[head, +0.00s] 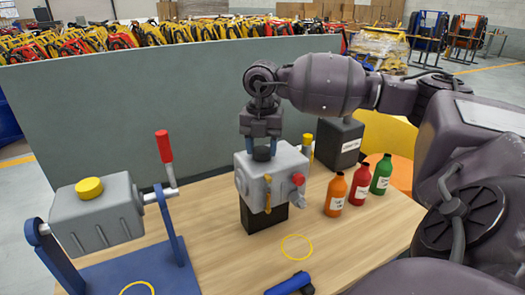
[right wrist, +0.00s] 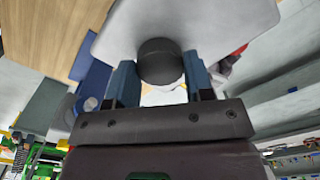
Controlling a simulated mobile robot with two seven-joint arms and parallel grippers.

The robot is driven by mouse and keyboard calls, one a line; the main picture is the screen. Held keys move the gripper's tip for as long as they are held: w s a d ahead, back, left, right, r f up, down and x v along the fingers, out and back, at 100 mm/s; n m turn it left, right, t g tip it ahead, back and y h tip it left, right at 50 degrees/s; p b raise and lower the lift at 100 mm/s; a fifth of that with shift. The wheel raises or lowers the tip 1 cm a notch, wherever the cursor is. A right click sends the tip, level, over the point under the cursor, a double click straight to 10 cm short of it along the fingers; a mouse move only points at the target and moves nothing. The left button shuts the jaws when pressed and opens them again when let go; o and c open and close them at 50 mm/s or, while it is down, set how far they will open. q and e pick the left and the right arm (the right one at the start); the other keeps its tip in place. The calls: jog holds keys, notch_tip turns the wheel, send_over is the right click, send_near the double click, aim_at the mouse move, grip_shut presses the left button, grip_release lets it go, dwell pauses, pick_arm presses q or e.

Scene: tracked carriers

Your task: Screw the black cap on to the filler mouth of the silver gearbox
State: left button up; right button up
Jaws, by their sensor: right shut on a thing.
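The silver gearbox (head: 285,163) stands on a black block on the table, with a red knob on its right side and a yellow-handled part on its front. The black cap (head: 261,154) is at the top of the gearbox, over the place of the filler mouth, which is hidden. My right gripper (head: 261,146) points down from above and is shut on the cap. In the right wrist view the cap (right wrist: 160,62) sits between the two fingers, against the pale gearbox top (right wrist: 225,25). I cannot tell whether it is seated. My left gripper is not in view.
A grey box with a yellow cap (head: 89,188) hangs in a blue stand (head: 165,258) with a red-handled crank (head: 164,147). Orange (head: 336,195), red (head: 359,186) and green (head: 381,176) bottles and a black canister (head: 338,144) stand right. A blue tool (head: 290,285) lies in front.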

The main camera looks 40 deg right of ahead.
jog(key=m+p, duration=0.1)
jog(key=m, duration=0.4)
jog(key=shift+r, duration=0.15)
jog(key=m+p, duration=0.1)
jog(key=m, duration=0.3)
jog(key=shift+m, duration=0.4)
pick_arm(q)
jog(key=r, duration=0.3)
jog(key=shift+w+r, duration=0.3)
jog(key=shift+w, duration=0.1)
pick_arm(e)
jog(key=o, duration=0.8)
jog(key=shift+o, duration=0.2)
